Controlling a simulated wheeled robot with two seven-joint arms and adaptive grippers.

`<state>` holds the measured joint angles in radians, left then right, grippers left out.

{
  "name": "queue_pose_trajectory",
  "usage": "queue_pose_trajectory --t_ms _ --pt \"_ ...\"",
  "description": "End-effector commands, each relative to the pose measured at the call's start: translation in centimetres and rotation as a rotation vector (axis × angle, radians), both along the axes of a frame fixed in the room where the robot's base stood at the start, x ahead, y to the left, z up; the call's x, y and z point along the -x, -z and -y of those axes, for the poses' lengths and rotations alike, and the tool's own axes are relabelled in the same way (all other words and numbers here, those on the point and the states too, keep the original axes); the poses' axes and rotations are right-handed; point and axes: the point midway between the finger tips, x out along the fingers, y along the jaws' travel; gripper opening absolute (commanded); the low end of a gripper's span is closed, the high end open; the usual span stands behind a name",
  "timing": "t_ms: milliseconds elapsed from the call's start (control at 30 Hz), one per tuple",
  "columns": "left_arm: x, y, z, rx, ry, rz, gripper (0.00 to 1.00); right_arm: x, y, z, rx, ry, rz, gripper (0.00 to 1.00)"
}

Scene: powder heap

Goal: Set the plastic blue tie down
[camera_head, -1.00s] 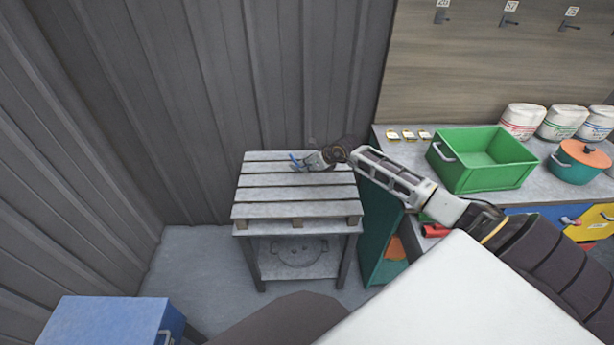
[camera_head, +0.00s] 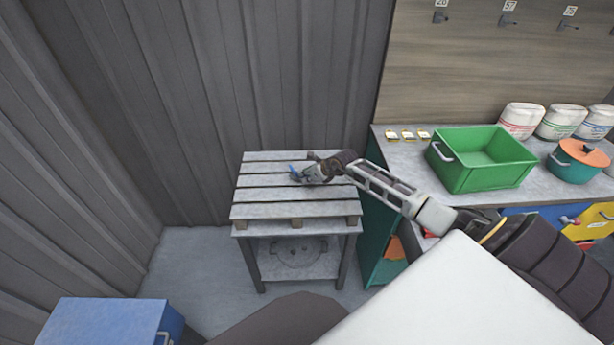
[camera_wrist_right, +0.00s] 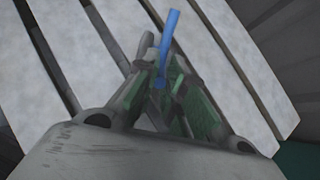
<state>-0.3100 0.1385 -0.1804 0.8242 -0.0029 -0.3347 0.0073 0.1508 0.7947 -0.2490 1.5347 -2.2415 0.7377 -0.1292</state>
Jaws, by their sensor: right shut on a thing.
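The plastic blue tie (camera_head: 293,170) shows as a small blue strip at the tip of my right gripper (camera_head: 302,175), over the slatted top of a grey pallet-like table (camera_head: 265,210). In the right wrist view the tie (camera_wrist_right: 168,45) sticks out forward from between the fingers of my right gripper (camera_wrist_right: 162,75), which are shut on it. Pale slats (camera_wrist_right: 220,50) lie below it there. I cannot tell whether the tie touches the slats. The part of the tie between the fingers is partly hidden. My left gripper is not in view.
A green crate (camera_head: 455,178), an orange-lidded pot (camera_head: 580,165) and white tubs (camera_head: 522,118) stand on the counter at the right. A blue box (camera_head: 100,325) is at the lower left. A ribbed grey wall (camera_head: 200,90) rises behind the table. The slats left of my gripper are clear.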

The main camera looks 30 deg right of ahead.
Motion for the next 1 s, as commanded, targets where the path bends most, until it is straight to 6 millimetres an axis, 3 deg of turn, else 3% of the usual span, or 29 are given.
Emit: queue_pose_trajectory --t_ms 467,500,667,1000 --pt "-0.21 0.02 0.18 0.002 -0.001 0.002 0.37 -0.03 0.31 0.02 0.001 0.0 0.001 0.0" --pt "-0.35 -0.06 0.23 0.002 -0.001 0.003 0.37 -0.03 0.31 0.02 0.001 0.0 0.001 0.14" --pt "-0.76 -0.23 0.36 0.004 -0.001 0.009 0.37 -0.03 0.28 0.02 0.001 0.0 0.001 0.33" --pt "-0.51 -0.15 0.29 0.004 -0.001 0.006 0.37 -0.03 0.23 0.02 0.001 0.0 0.001 0.33"
